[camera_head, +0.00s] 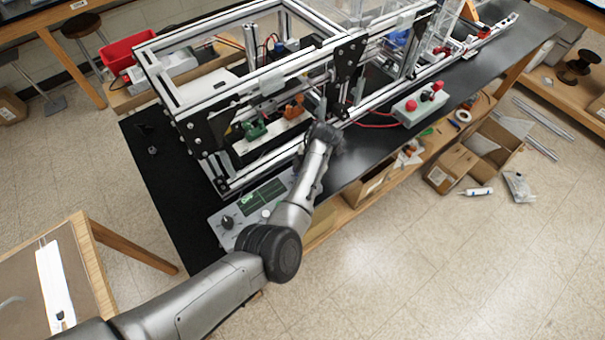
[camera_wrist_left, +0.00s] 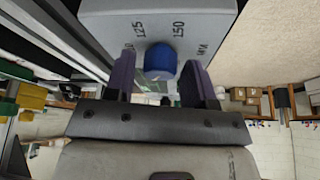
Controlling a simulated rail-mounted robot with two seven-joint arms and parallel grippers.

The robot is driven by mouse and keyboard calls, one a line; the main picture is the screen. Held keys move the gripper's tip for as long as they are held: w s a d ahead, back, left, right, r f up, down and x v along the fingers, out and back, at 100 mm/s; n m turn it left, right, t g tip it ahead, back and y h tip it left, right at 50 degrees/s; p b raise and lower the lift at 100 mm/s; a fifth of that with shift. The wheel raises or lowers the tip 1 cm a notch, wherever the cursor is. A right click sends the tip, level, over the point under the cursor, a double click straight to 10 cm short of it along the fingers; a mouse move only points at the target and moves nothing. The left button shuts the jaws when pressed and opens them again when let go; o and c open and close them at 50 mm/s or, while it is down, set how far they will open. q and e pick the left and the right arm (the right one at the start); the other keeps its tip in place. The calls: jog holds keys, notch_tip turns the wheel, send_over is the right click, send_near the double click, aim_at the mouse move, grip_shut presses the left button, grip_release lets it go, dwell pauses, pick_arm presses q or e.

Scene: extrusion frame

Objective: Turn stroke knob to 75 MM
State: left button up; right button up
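A blue knob (camera_wrist_left: 162,60) sits on the face of a grey box (camera_wrist_left: 205,20) in the left wrist view. Black markings 125 and 150 show on the face, with partly hidden lettering at the lower right. No 75 mark or pointer line is visible. My left gripper (camera_wrist_left: 160,72) is open, with one dark finger on each side of the knob. Gaps seem to show between fingers and knob; contact is unclear. In the head view my left arm reaches the front of the aluminium extrusion frame (camera_head: 210,98), and my wrist hides the knob. My right gripper is not in view.
A control panel with a green screen and black knob (camera_head: 228,222) lies beside my forearm. A grey box with red buttons (camera_head: 420,104) stands to the right on the black bench (camera_head: 158,195). Cardboard boxes (camera_head: 452,168) sit below. Open floor lies at the lower right.

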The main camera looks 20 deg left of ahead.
pick_arm(q)
jog(key=shift+o, duration=0.6)
jog(key=shift+r, duration=0.1)
jog(key=shift+d+r, duration=0.1)
jog(key=shift+r, duration=0.1)
jog(key=v, duration=1.3)
jog(key=shift+b, duration=0.4)
jog(key=shift+r, duration=0.15)
